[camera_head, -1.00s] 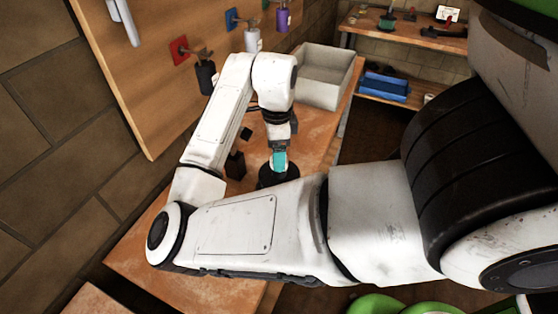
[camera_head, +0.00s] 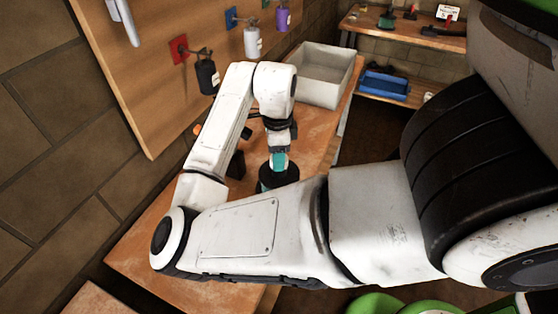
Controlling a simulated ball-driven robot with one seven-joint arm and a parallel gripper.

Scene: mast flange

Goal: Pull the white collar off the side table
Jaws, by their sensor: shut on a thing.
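My gripper (camera_head: 279,154) points down over the brown side table (camera_head: 145,250), near its middle. Its jaws are small in view and partly hidden by my wrist. They appear shut at a teal piece (camera_head: 279,162), just above a round black base (camera_head: 279,177) standing on the table. I cannot make out a white collar for sure; it may be hidden by the jaws or my forearm. My forearm also covers the front of the black base.
A grey-white open bin (camera_head: 322,75) stands at the table's far end. A small dark block (camera_head: 235,162) stands left of the gripper. A wooden wall board (camera_head: 150,75) with hanging bottles rises on the left. Shelves with a blue tray (camera_head: 384,86) stand at the back.

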